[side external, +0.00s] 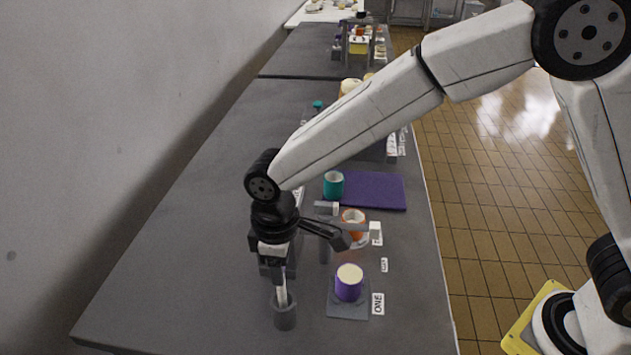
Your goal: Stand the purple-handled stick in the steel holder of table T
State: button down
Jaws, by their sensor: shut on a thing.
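My gripper (277,270) points down near the front of the grey table. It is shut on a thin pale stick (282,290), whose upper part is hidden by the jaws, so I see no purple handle. The stick is nearly upright and tilts slightly. Its lower end goes behind the rim of a small grey cylindrical holder (285,318), and appears to be inside its mouth. I cannot tell whether it touches the bottom. No letter T is readable in this view.
A purple cup (348,288) stands on a grey square plate right of the holder, beside a label "ONE" (378,304). An orange cup (353,219) stands behind it. The table's left side is clear.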

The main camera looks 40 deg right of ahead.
jog(key=shift+f, duration=0.8)
jog(key=shift+c, duration=1.4)
grip_release()
notch_tip(320, 180, up, 12)
jog(key=shift+r, duration=0.2)
